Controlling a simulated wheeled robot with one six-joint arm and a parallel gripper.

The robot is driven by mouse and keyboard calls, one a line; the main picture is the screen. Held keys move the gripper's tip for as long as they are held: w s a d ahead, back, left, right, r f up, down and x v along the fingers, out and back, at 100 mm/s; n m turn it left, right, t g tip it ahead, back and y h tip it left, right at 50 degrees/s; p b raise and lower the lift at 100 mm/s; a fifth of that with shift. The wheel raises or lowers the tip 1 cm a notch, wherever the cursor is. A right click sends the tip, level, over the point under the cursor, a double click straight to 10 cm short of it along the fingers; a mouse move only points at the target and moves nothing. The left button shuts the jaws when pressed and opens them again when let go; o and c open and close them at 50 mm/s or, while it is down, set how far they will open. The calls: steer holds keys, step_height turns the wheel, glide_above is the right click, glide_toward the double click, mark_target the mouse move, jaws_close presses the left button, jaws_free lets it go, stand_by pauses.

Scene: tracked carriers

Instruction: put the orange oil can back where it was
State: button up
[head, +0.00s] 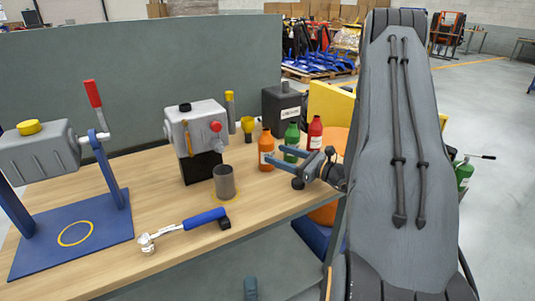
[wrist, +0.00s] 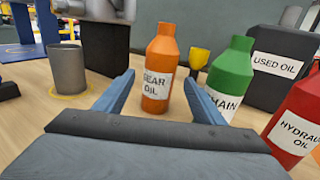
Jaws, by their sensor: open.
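The orange oil can (head: 266,150) is an orange bottle with a white label reading "GEAR OIL". It stands upright on the wooden bench. It also shows in the wrist view (wrist: 160,62), upright beyond the fingertips. My gripper (head: 274,156) is open, with its two blue fingers pointing toward the orange can. In the wrist view the fingers (wrist: 168,92) lie to the left and right of the can's lower part. I cannot tell whether they touch it. The can's base shows between them, and nothing is held.
A green bottle (wrist: 231,78) and a red bottle (wrist: 297,112) stand right of the can, with a black "USED OIL" container (wrist: 281,62) behind. A grey cup (head: 224,182) on a yellow ring stands left. A blue-handled tool (head: 185,228) lies in front. A yellow funnel (head: 248,126) stands behind.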

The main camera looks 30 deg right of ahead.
steer(key=shift+v, duration=1.5)
steer(key=shift+s, duration=0.1)
